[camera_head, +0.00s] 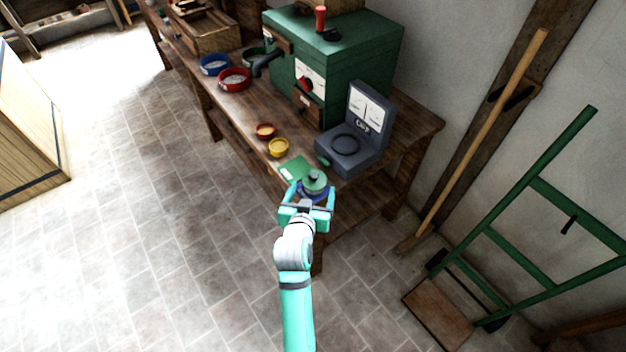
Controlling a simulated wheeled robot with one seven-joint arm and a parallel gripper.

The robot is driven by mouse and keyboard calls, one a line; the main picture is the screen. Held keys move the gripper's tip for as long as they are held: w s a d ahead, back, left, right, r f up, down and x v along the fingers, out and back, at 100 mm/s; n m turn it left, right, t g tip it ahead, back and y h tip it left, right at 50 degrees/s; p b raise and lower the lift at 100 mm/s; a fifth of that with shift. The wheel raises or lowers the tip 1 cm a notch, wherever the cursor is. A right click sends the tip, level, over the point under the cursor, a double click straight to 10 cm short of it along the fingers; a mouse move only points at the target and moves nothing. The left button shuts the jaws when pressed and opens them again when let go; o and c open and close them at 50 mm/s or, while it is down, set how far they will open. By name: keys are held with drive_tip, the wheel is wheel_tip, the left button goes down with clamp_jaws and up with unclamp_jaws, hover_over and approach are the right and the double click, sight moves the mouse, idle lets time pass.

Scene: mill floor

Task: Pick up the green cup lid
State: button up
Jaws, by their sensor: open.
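The green cup lid (315,182), round with a knob on top, sits at the near end of the wooden bench. A blue rim shows just below it, and it looks like a small blue cup (321,196) under the lid. My gripper (309,189) is open, with its turquoise fingers at the left and right of the lid. I cannot tell whether the fingers touch the lid or the cup, and the gripper hides part of the cup.
A grey scale (350,151) and a green machine (345,55) stand behind. A green hand truck (540,240) leans right.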

sight(314, 180)
drive_tip(key=shift+a+x, duration=0.1)
drive_tip(key=shift+x, duration=1.2)
drive_tip(key=shift+a+x, duration=0.15)
drive_tip(key=shift+x, duration=1.15)
drive_tip(key=shift+w, duration=0.1)
drive_tip(key=shift+c, duration=0.2)
drive_tip(key=c, duration=1.1)
